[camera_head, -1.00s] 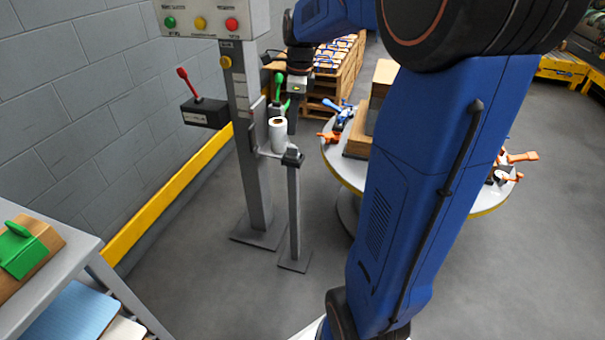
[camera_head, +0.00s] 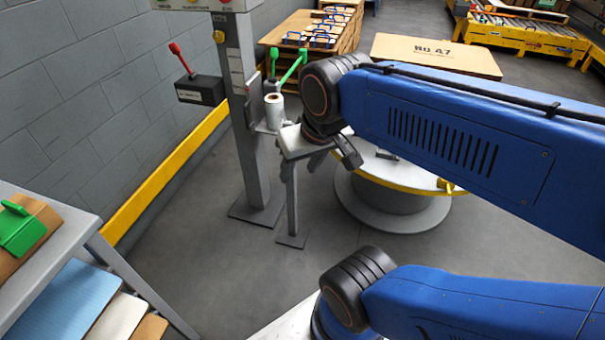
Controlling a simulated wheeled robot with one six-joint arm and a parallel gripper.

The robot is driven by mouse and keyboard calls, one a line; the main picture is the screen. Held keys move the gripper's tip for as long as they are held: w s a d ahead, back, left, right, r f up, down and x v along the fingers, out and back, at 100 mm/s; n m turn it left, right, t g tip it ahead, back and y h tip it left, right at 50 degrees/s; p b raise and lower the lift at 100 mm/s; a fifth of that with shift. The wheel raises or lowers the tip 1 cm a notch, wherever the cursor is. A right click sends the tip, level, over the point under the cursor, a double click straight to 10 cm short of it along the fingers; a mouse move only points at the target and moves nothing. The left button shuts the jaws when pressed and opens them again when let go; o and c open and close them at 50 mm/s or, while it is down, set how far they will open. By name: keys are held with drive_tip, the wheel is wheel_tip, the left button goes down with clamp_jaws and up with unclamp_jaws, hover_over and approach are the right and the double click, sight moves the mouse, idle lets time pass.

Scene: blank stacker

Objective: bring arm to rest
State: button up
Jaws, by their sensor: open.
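My arm is the blue and black linkage on the right, folded with its upper link (camera_head: 440,125) running from the right edge to the wrist and a lower link (camera_head: 480,305) near the bottom. My gripper (camera_head: 334,160) hangs under the black wrist near the middle of the view, in front of the round table. Its jaws are open and I see nothing between them. The gripper is to the right of the thin post with the white roll (camera_head: 274,110); I cannot tell how near it is.
A grey column with a red lever box (camera_head: 200,90) stands at left. A green handle (camera_head: 290,66) rises behind the roll. The white round table (camera_head: 420,205) is behind my arm. A shelf (camera_head: 75,222) is at lower left. Grey floor between is clear.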

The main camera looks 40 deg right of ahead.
drive_tip(key=shift+s+a+f+n, duration=0.15)
drive_tip(key=shift+s+f+n, duration=0.3)
drive_tip(key=shift+s+n, duration=0.3)
idle(0.8)
